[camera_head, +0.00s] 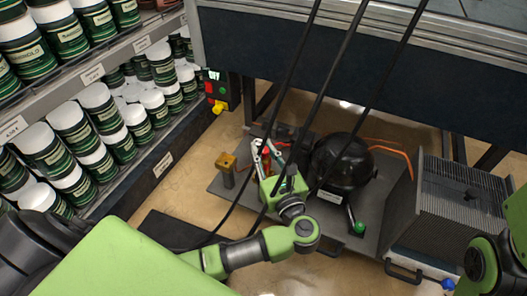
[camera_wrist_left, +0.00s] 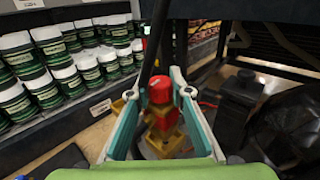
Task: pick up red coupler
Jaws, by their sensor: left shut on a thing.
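The red coupler (camera_wrist_left: 161,88) is between the two fingers of my left gripper (camera_wrist_left: 160,97) in the left wrist view. My left gripper is shut on it. Yellow brass fittings (camera_wrist_left: 165,135) show just below and beside the coupler, partly blurred; I cannot tell if they are joined to it. In the head view my left gripper (camera_head: 268,153) is over the left part of the pump's base plate, and a small bit of red shows at its fingers. My right gripper is not in view; only a part of my right arm shows at the right edge.
The black vacuum pump (camera_head: 342,160) stands right of my left gripper on a grey base plate (camera_head: 338,237). A brass block (camera_head: 227,166) is at the plate's left. Black hoses (camera_head: 318,100) cross the view. Shelves with cans (camera_head: 98,97) line the left side.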

